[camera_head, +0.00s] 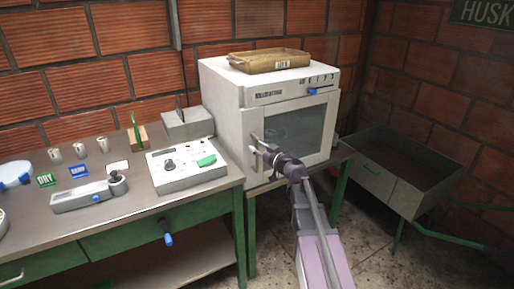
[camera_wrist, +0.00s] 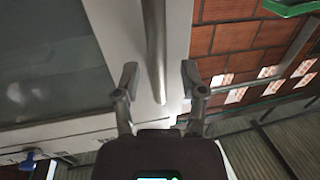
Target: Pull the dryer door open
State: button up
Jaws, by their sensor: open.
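The dryer (camera_head: 228,120) is a white box on a table, with a dark glass window in its front door (camera_head: 290,130). The door looks shut. Its handle, a grey vertical bar, is at the door's left edge, mostly hidden by my gripper in the head view. My gripper (camera_head: 262,145) is at this left edge. In the wrist view, the handle (camera_wrist: 154,40) runs down between the two spread fingers of my gripper (camera_wrist: 159,80). Its free end lies between them, with a gap on both sides. The door's white frame (camera_wrist: 120,40) and glass show behind.
A tan tray (camera_head: 270,61) sits on top of the dryer. A workbench (camera_head: 130,205) with a grey control box (camera_head: 185,165) and small tools stands at left. A metal bin (camera_head: 385,180) stands at right. Floor (camera_head: 380,265) is open in front of the dryer.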

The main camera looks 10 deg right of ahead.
jog(key=shift+w+a, duration=0.1)
jog(key=shift+w, duration=0.1)
grip_shut()
dwell(0.3)
